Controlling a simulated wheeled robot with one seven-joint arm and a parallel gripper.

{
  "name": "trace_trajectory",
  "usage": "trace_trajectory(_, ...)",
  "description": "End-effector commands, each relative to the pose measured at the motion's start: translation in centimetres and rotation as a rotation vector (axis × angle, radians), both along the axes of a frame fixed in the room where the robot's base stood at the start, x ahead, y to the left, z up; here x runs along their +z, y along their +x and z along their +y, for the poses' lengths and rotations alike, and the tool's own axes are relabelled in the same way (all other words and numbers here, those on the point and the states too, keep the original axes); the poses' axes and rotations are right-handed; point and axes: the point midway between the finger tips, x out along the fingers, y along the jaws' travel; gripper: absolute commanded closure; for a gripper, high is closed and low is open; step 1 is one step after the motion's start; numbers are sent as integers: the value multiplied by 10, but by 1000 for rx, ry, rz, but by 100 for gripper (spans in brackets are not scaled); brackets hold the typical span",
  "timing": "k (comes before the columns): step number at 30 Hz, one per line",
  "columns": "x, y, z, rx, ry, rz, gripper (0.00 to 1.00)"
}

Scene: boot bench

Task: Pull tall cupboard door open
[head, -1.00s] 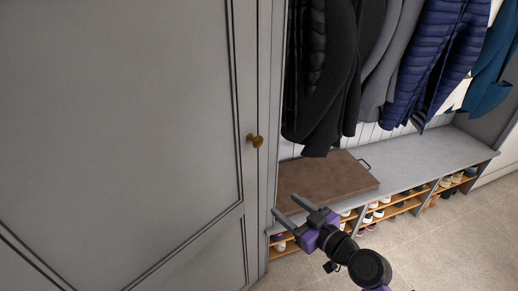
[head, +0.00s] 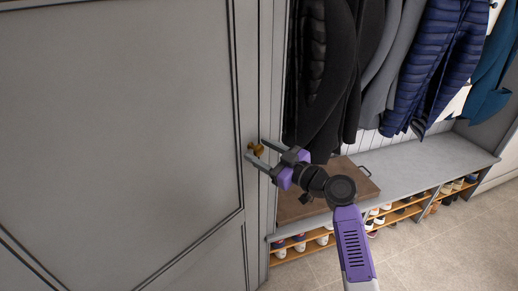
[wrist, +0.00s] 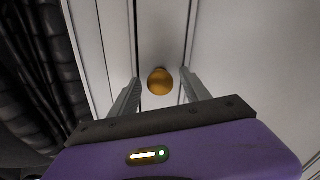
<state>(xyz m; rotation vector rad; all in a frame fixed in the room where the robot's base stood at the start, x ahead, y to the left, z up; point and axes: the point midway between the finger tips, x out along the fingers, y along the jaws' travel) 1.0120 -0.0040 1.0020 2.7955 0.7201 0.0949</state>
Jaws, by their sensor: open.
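The tall grey cupboard door (head: 120,130) fills the left of the head view and looks shut. Its round brass knob (head: 256,149) sits near the door's right edge. My gripper (head: 256,150) is open, with its fingertips at the knob, one finger on either side of it in the picture. In the wrist view the knob (wrist: 160,81) shows centred just beyond and between the two open fingers (wrist: 160,90). I cannot tell whether the fingers touch the knob.
Dark coats (head: 335,75) hang just right of the door, with a navy padded jacket (head: 425,70) further right. Below them is a grey bench (head: 430,160) with a brown board-like box (head: 340,190) on it and shoe shelves (head: 400,213) under it. The floor (head: 440,245) in front is clear.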

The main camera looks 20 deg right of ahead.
Motion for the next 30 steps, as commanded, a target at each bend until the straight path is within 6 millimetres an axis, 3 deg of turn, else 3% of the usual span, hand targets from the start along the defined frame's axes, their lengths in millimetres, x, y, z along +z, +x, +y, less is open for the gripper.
trace_trajectory(11,0,8,5,-1,-1,-1,45)
trace_trajectory(13,0,8,5,-1,-1,-1,53)
trace_trajectory(20,0,8,5,0,-1,0,98)
trace_trajectory(30,0,8,5,0,0,1,100)
